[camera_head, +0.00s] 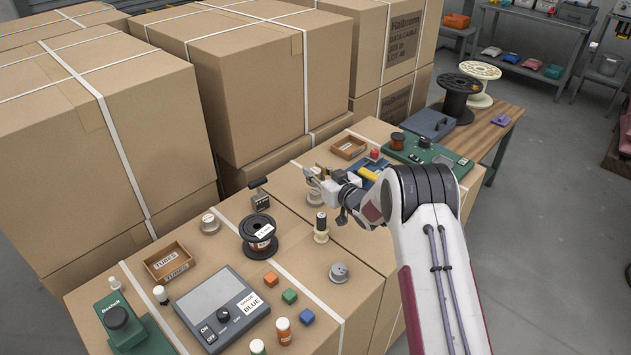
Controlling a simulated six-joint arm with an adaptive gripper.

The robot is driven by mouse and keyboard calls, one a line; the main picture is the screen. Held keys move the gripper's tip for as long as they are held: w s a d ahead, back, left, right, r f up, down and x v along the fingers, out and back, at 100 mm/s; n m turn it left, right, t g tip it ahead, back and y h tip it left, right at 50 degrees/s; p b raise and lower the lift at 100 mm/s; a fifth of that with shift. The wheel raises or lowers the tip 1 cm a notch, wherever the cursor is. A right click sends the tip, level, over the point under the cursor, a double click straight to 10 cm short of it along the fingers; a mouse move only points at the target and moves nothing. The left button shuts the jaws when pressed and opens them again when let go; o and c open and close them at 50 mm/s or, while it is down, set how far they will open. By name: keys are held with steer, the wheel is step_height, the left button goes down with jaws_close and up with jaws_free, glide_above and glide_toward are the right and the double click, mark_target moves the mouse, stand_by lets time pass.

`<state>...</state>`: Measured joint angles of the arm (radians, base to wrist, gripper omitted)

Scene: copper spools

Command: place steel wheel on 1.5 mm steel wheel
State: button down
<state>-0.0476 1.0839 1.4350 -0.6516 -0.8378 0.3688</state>
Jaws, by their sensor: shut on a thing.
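My gripper (317,182) is at the left end of my arm, near the middle of the view. It is shut on a small pale metal wheel (312,172), which I take to be the steel wheel; the jaws partly hide it. Another pale steel wheel (314,197) sits just below the gripper on the carton top. A grey steel wheel (339,272) lies nearer the front, and another (210,224) lies at the left. No 1.5 mm mark is readable on any of them. The exact gap between the held wheel and the one below cannot be told.
A grey device (222,308), coloured cubes and bottles crowd the front. A wooden tray (348,148) is behind. Large cartons (150,110) wall the back left.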

steer(key=shift+f, duration=1.9)
steer(key=shift+f, duration=0.1)
steer(key=c, duration=1.7)
jaws_free()
steer(key=shift+s, duration=0.1)
steer(key=shift+s+d+r, duration=0.15)
steer(key=shift+d+r, duration=0.05)
steer(key=shift+v, duration=5.7)
